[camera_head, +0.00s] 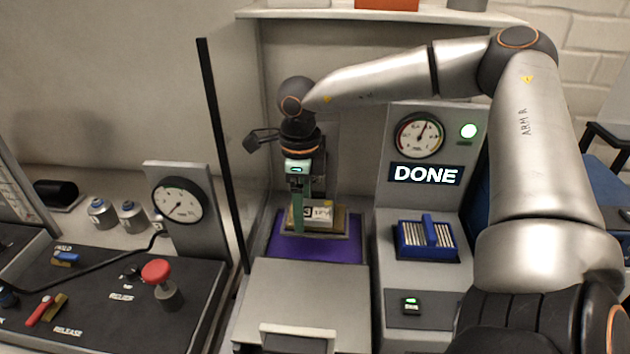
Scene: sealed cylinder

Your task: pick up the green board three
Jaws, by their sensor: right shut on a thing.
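My right gripper (299,180) points down over the purple mat (285,248) at the centre. It is shut on a narrow green upright piece, the green board (298,215), whose lower end is in front of a block with a white label (319,214). The gripper hides part of the board, and I cannot read a number on it. I cannot tell whether its lower end touches the block. My left gripper is not in view.
A grey panel with a gauge (419,135) and a lit DONE sign (425,175) stands to the right, with a blue rack (425,238) below. A dark post (222,155) is close on the left. A red knob (157,271) stands on the left console. A shelf (330,14) is above.

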